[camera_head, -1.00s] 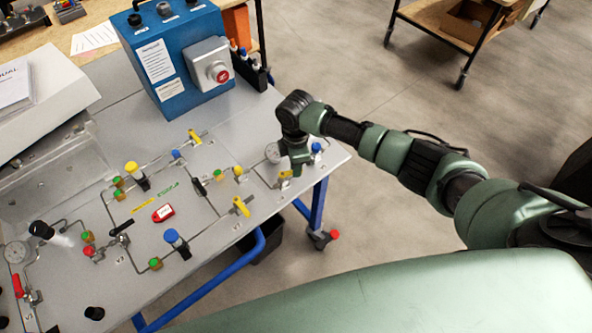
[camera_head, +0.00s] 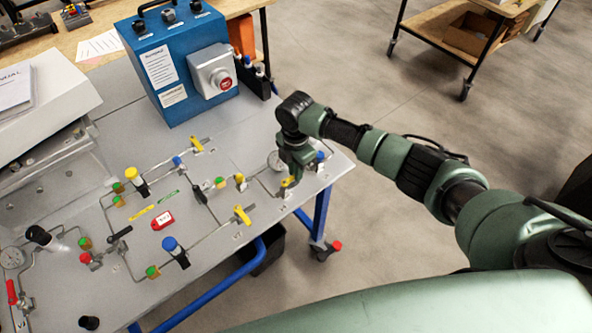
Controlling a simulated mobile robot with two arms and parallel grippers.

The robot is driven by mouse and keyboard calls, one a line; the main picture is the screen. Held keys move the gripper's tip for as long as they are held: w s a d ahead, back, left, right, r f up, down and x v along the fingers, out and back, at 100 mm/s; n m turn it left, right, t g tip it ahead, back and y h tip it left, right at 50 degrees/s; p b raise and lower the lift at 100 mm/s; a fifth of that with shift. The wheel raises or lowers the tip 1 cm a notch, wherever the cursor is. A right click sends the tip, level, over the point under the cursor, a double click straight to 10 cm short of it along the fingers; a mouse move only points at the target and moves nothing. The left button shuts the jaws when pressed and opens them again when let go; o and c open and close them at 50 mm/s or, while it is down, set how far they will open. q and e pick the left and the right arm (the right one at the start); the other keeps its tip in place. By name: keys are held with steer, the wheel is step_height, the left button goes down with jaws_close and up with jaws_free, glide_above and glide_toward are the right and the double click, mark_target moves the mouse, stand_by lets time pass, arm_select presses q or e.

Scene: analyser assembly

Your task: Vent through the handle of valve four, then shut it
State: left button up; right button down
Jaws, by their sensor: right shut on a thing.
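The valve panel (camera_head: 75,228) is a grey plate with thin metal tubing, gauges and several coloured valve handles. At its right end my right gripper (camera_head: 288,182) points down and is shut on a small yellow valve handle (camera_head: 289,181). The gripper hides part of this valve. I cannot read a number there. Other yellow handles (camera_head: 242,214) and (camera_head: 196,145) stand to its left, clear of the gripper. A black handle (camera_head: 119,235) and a red tag (camera_head: 162,220) are further left. My left gripper is not in view.
A blue box with a red button (camera_head: 180,70) stands behind the panel. A white case (camera_head: 45,100) is at the left.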

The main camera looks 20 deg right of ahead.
steer(key=shift+w+r, duration=0.1)
steer(key=shift+r, duration=0.05)
steer(key=c, duration=1.4)
jaws_free()
step_height(320, 180, up, 8)
steer(key=b, duration=0.1)
steer(key=shift+b, duration=0.4)
